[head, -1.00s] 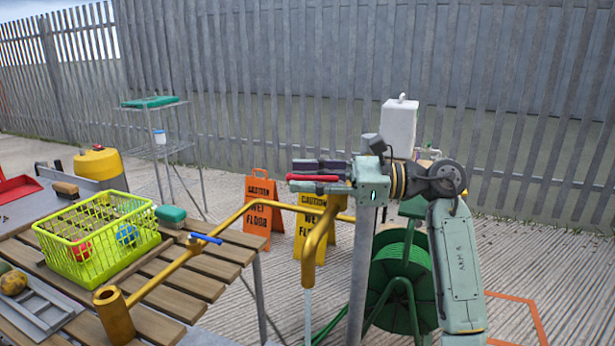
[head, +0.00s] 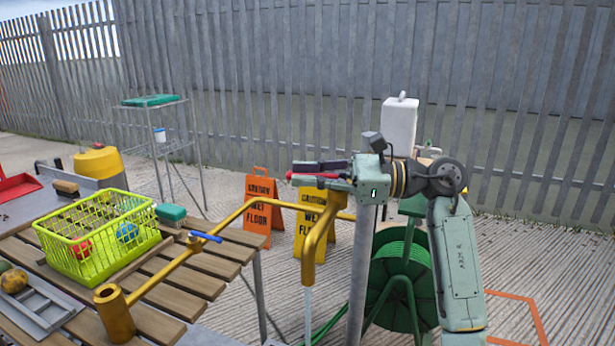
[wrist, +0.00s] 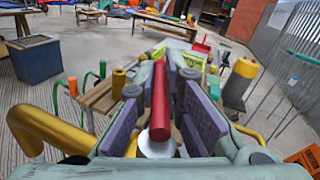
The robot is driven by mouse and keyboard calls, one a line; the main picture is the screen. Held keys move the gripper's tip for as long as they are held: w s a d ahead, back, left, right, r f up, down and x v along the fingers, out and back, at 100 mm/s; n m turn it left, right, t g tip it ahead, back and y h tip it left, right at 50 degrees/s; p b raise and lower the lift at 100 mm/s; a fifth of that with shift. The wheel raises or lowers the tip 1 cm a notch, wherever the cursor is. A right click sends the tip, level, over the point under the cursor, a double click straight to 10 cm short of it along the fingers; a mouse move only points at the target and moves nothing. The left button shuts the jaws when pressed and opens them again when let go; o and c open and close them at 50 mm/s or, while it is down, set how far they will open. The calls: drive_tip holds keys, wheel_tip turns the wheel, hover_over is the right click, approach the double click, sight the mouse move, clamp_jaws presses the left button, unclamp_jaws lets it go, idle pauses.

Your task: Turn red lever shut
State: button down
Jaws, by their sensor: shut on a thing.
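The red lever (head: 302,176) sits above the yellow pipe at its downturned spout (head: 319,240) and points left in the head view. My gripper (head: 320,173) is shut on it, coming from the right. In the wrist view the red lever (wrist: 160,103) lies lengthwise between the purple finger pads of my gripper (wrist: 178,100). The lever's base is mostly hidden by my gripper in the head view. A pale stream (head: 308,310) shows below the spout.
A blue lever (head: 206,237) sits on the same pipe to the left. A slatted table (head: 185,290) holds a green basket (head: 95,240). Orange and yellow caution signs (head: 262,205) stand behind the pipe. A green hose reel (head: 398,285) stands beneath my arm.

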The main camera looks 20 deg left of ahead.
drive_tip(key=shift+w+f+m+t+b, duration=0.15)
drive_tip(key=shift+f+m+t+b, duration=0.25)
drive_tip(key=shift+t+b, duration=0.5)
drive_tip(key=m+t+b, duration=0.1)
drive_tip(key=w+m+t+b, duration=0.1)
drive_tip(key=t+b, duration=0.1)
drive_tip(key=m+t+b, duration=0.1)
drive_tip(key=shift+w+a+r+y, duration=0.1)
drive_tip(key=shift+w+r+y, duration=0.15)
drive_tip(key=shift+r+y, duration=0.15)
drive_tip(key=c, duration=1.8)
unclamp_jaws()
drive_tip(key=shift+o, duration=0.6)
drive_tip(key=shift+w, duration=0.1)
